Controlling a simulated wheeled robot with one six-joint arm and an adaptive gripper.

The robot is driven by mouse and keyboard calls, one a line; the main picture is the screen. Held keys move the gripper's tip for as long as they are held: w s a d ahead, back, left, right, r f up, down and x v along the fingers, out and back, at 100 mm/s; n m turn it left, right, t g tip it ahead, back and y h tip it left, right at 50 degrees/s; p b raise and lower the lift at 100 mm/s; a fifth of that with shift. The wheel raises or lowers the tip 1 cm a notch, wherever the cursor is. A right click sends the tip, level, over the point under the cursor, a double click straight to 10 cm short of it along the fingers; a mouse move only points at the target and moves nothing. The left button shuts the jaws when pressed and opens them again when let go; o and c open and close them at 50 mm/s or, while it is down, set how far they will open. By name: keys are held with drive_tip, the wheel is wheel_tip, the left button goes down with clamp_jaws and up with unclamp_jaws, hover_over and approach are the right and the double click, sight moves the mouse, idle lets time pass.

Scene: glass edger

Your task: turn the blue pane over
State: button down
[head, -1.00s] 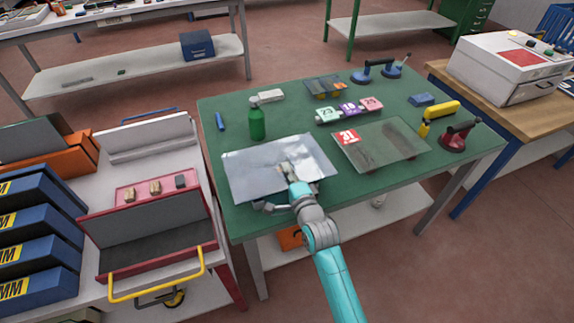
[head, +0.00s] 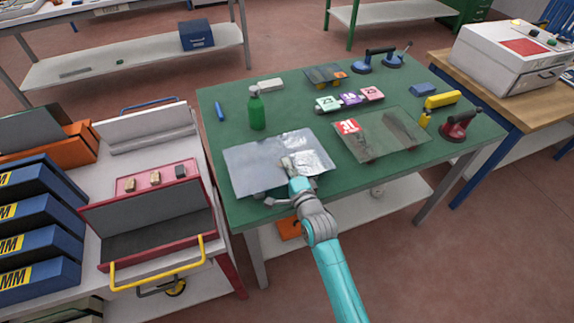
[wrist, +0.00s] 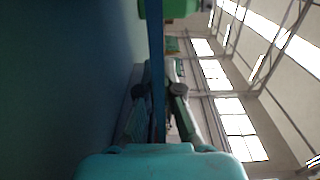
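The blue pane (head: 262,158) is a pale, bluish-grey, shiny sheet lying roughly flat at the left front of the green table (head: 215,135). My gripper (head: 284,180) is at its front edge. One finger shows over the pane and the other near or below its edge. In the wrist view the pane (wrist: 156,40) appears edge-on as a thin blue strip, with my gripper's fingers (wrist: 160,90) close on either side. Whether both fingers touch the pane is too dark to tell. The pane's underside is hidden.
A greenish pane (head: 385,140) with a red tag lies to the right. A green bottle (head: 257,110) stands just behind the blue pane. The cart (head: 145,265) stands left.

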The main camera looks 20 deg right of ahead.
drive_tip(key=shift+f, duration=0.35)
idle(0.5)
drive_tip(key=c, duration=1.2)
unclamp_jaws()
drive_tip(key=shift+c, duration=0.2)
drive_tip(key=shift+f, duration=0.15)
drive_tip(key=shift+s, duration=0.1)
drive_tip(key=s, duration=1.1)
drive_tip(key=shift+s+r, duration=0.25)
drive_tip(key=shift+s, duration=0.15)
